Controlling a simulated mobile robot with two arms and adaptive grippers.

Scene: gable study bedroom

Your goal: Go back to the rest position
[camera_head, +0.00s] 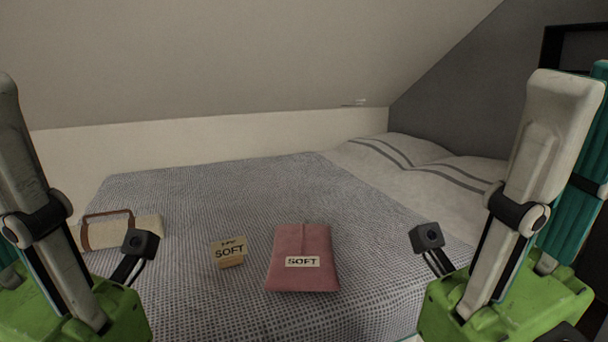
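My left gripper (6,90) and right gripper (585,85) are raised at the two sides of the head view, fingers pointing up. Each has a green body, pale fingers and a small black camera. On the right a teal ridged finger pad shows behind the pale finger, with the two apart. On the left the fingertips are partly cut off by the picture edge, and teal shows low behind the pale finger. I see nothing held in either gripper. Both appear in front of the bed, clear of the things on it.
A bed (200,190) with a grey patterned cover fills the middle. Striped pillows (400,150) lie behind, under a sloped ceiling.

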